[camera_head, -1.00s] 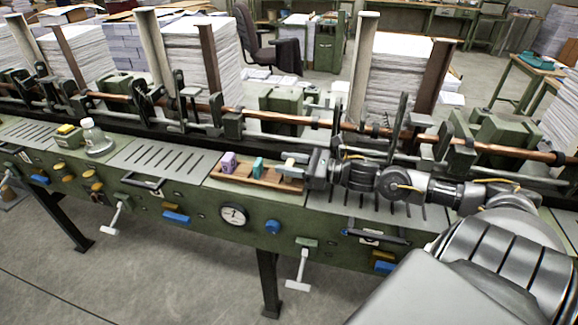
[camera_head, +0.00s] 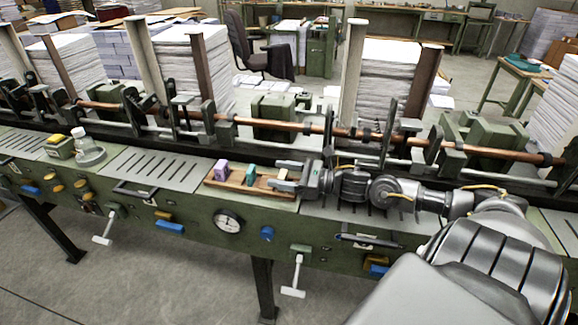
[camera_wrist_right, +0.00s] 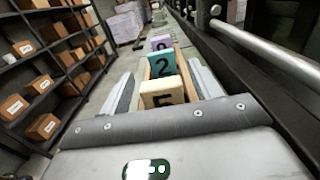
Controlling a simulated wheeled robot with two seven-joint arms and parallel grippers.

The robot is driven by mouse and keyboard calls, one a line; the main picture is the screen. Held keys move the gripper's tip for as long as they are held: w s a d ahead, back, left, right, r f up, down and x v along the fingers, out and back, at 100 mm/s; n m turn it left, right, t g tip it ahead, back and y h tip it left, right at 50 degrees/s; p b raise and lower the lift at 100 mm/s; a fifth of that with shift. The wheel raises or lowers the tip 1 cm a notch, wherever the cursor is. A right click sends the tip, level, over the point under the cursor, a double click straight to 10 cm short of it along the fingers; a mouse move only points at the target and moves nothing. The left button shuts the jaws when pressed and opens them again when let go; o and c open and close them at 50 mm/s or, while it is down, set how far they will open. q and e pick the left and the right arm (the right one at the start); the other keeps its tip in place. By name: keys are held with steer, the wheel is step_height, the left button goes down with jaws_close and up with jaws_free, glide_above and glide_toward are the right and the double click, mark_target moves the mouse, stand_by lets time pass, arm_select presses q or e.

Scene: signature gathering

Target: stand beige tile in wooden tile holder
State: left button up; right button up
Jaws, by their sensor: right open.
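The wooden tile holder (camera_head: 236,184) lies on the green machine's top in the head view. A purple tile (camera_head: 220,170) and a teal tile (camera_head: 250,174) stand upright in it. The beige tile (camera_head: 283,175) stands at the holder's right end, beside my right gripper (camera_head: 290,182). In the right wrist view the beige tile (camera_wrist_right: 162,93) is nearest, in line before the teal tile (camera_wrist_right: 162,63) marked 2 and the purple tile (camera_wrist_right: 160,42). The right gripper's fingers (camera_wrist_right: 161,75) are open on either side of the beige tile, with gaps. Its base is hidden. My left gripper is out of view.
A long copper-coloured rod (camera_head: 300,128) and upright brackets run behind the holder. The slotted plate (camera_head: 155,167) left of the holder is clear.

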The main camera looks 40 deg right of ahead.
steer(key=shift+s+d, duration=0.3)
steer(key=shift+s, duration=0.05)
steer(key=shift+p+v, duration=0.3)
steer(key=shift+v, duration=5.25)
steer(key=shift+a+r, duration=0.1)
steer(key=shift+a, duration=0.05)
